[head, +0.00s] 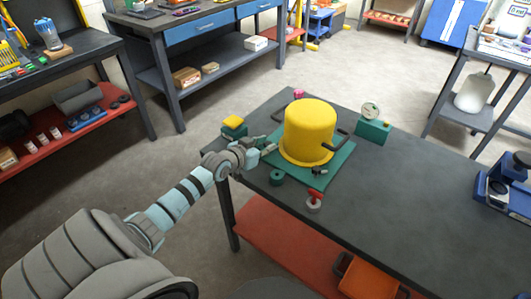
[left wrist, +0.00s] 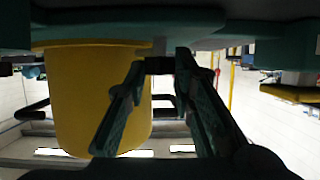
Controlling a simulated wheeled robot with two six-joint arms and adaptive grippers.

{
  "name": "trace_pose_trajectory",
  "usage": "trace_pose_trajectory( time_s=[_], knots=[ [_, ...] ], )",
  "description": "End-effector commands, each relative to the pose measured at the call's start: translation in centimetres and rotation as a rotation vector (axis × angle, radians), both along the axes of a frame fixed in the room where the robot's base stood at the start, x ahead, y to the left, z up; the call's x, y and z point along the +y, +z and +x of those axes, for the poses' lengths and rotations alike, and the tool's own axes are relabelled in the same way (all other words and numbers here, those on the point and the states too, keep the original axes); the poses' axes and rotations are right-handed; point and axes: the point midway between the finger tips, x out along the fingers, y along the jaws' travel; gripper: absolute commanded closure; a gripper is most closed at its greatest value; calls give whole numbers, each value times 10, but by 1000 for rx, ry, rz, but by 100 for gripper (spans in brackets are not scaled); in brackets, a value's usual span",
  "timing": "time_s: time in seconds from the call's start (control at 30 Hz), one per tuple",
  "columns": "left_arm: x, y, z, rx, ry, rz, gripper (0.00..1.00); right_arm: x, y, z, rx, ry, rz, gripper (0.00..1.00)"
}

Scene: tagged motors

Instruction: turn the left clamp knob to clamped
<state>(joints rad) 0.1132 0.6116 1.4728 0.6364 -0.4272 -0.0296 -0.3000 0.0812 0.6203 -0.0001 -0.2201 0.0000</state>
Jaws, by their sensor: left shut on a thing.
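A yellow cylindrical housing (head: 308,130) with dark side handles stands upright on a green base plate (head: 318,182). It also shows large at the left of the left wrist view (left wrist: 85,100). My left gripper (head: 264,146) reaches in at the plate's left edge, beside the housing. In the left wrist view its two fingers (left wrist: 163,66) close in on a small dark piece, which appears to be the left clamp knob. The knob is mostly hidden by the fingers, so its turned position cannot be told. My right gripper is not in view.
A green block with a yellow top (head: 233,126) stands close behind my left gripper. A green block with a dial (head: 373,128) is at the right.

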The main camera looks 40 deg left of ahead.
Motion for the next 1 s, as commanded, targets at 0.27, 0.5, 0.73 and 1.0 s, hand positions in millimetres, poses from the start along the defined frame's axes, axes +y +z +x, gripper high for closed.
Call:
trace_pose_trajectory(
  time_s=[0.27,0.5,0.73,1.0],
  knots=[
    [-2,1,0,-1,-39,3,100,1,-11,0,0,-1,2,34],
    [-2,1,0,-1,-38,3,57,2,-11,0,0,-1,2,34],
    [-2,1,0,-1,-38,3,57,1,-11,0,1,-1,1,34],
    [0,14,-37,4,-40,12,57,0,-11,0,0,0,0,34]
  ],
)
